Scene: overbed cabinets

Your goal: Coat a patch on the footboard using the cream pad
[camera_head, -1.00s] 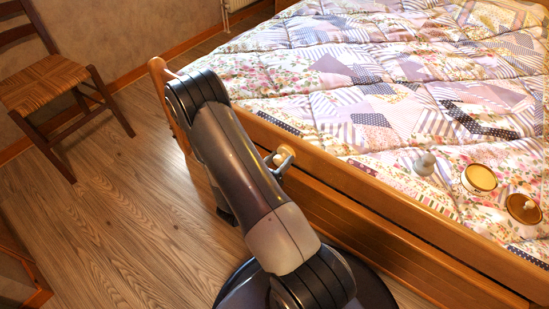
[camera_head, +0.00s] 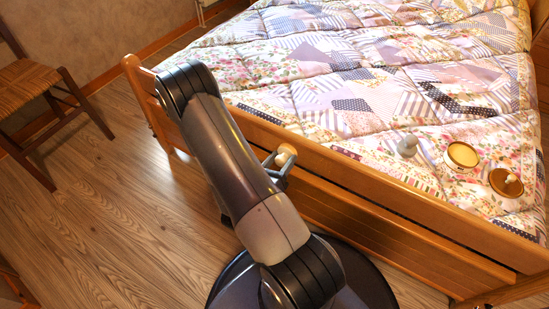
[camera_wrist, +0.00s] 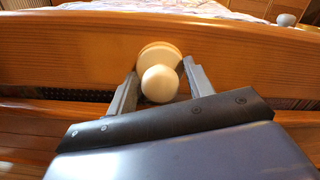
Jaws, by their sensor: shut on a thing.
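The footboard (camera_head: 345,187) is a wooden panel running diagonally along the near end of the bed; in the wrist view its upper board (camera_wrist: 60,50) fills the background. My gripper (camera_head: 277,163) is in front of the footboard's outer face. In the wrist view my gripper (camera_wrist: 160,82) is shut on the cream pad (camera_wrist: 160,84), by its round pale knob. The pad's wider disc with a tan rim faces the board. Whether the pad touches the wood cannot be told. The pad also shows small in the head view (camera_head: 286,152).
On the quilt (camera_head: 330,85) stand an open round tin (camera_head: 461,157), a brown lid with a knob (camera_head: 506,183) and a grey knobbed object (camera_head: 408,147). A wooden chair (camera_head: 30,85) stands at the left. Wooden floor (camera_head: 110,210) is clear left of my arm.

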